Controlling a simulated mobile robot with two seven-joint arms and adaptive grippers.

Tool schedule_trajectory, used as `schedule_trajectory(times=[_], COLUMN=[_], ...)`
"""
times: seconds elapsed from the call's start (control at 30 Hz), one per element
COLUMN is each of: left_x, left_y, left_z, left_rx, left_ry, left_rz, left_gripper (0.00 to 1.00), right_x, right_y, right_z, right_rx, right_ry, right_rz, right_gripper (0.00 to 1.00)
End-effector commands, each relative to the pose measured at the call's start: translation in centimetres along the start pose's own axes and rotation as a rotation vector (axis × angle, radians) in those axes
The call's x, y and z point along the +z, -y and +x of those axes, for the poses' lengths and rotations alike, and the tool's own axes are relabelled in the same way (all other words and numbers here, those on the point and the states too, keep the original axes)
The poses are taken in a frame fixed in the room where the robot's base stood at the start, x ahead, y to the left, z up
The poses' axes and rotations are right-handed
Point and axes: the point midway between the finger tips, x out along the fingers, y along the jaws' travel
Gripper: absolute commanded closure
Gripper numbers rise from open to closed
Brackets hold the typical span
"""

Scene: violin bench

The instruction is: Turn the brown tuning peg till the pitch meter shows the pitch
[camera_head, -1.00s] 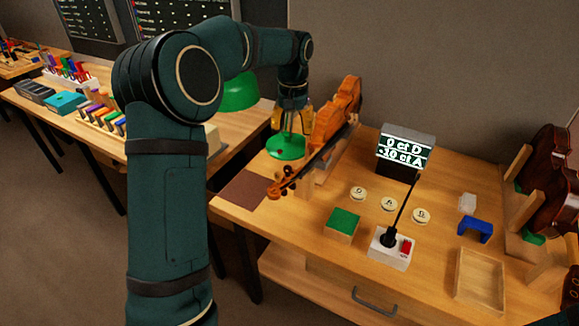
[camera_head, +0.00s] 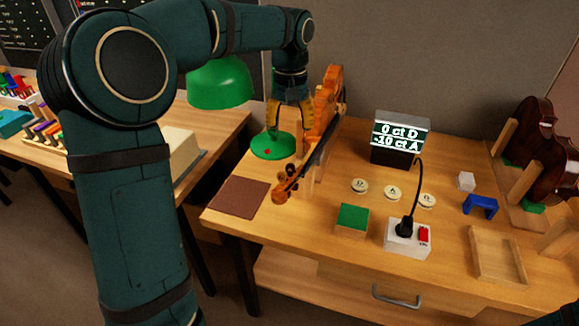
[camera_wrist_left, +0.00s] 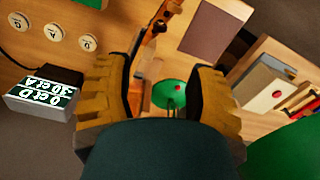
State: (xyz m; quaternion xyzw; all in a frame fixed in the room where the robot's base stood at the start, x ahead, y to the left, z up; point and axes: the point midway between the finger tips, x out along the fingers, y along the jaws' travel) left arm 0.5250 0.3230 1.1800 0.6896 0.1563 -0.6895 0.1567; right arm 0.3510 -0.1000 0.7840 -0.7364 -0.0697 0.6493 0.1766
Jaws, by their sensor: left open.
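The orange violin (camera_head: 324,110) stands tilted on the bench, its scroll end (camera_head: 284,192) toward the front edge. Small dark tuning pegs stick out by the scroll; I cannot tell which is the brown one. The pitch meter (camera_head: 400,138) reads "0 ct D" and, less clearly, "-10 ct A"; it also shows in the left wrist view (camera_wrist_left: 45,93). My left gripper (camera_head: 290,120) is open beside the violin's body, behind the scroll and pegs. In the left wrist view its yellow fingers (camera_wrist_left: 163,88) are apart, with part of the violin seen between them. My right gripper is not in view.
A green lamp (camera_head: 222,84) on a round base stands left of the violin. A brown mat (camera_head: 240,196), a green block (camera_head: 352,217), round buttons (camera_head: 393,192) and a white switch box (camera_head: 396,238) lie in front.

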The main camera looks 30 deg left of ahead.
Motion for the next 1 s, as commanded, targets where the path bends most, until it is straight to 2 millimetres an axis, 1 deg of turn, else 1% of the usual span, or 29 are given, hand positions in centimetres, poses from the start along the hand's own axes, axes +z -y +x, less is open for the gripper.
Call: schedule_trajectory(times=[0.17, 0.4, 0.6, 0.7, 0.8, 1.0], left_x=[0.0, 0.0, 0.0, 0.0, 0.0, 0.0], left_y=[0.1, 0.1, 0.1, 0.1, 0.0, 0.0], left_z=[2.4, 7.2, 10.7, 12.1, 12.9, 13.5], left_rx=[-0.001, -0.002, -0.002, -0.001, 0.0, 0.0], left_ry=[0.003, 0.003, 0.003, 0.002, 0.001, 0.0], left_rz=[-0.001, -0.001, 0.0, 0.0, 0.0, 0.0], left_gripper=[0.45, 0.45, 0.45, 0.45, 0.45, 0.45], right_x=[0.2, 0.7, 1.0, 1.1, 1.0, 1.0], right_y=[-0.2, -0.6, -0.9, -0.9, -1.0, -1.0], right_z=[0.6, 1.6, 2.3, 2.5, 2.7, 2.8], right_rx=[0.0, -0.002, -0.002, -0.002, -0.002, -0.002], right_ry=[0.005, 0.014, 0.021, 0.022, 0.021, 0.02], right_rz=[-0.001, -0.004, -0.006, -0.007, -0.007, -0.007], right_gripper=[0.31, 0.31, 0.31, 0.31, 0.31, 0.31])
